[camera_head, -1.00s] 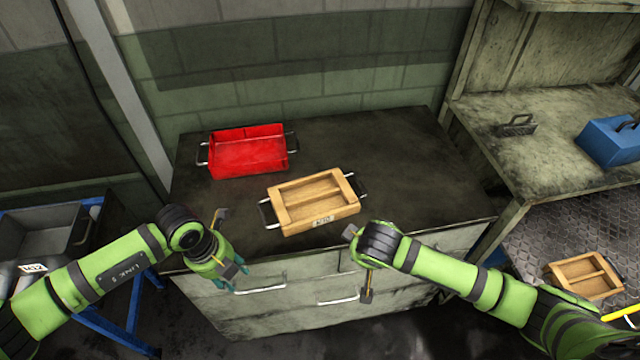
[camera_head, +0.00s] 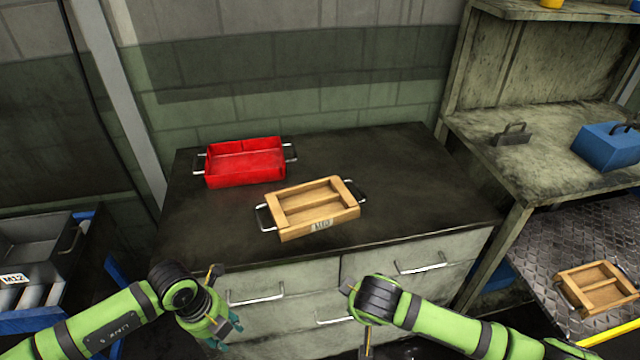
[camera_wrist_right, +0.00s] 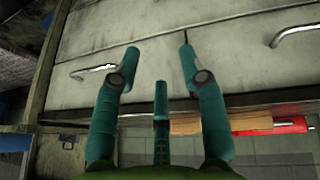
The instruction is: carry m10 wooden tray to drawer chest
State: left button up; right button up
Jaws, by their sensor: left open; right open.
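A wooden tray (camera_head: 290,236) with a metal handle at each end and a small, hard-to-read label on its front sits on top of the drawer chest (camera_head: 420,205). In the right wrist view part of a wooden tray (camera_wrist_right: 200,126) shows past the chest edge. My left gripper (camera_head: 222,333) is open and empty in front of the chest, below its top. My right gripper is open and empty in the right wrist view (camera_wrist_right: 158,65), facing the drawer fronts. In the head view its fingers are mostly hidden behind the wrist. Neither gripper touches the tray.
A red tray (camera_head: 245,170) stands at the chest's back left. A second wooden tray (camera_head: 597,288) lies on a metal plate at right, below a bench with a blue box (camera_head: 605,148). A grey M12 bin (camera_head: 40,255) is at left. The chest's right top is clear.

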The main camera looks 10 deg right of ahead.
jog(key=v, duration=1.1)
jog(key=shift+r, duration=0.3)
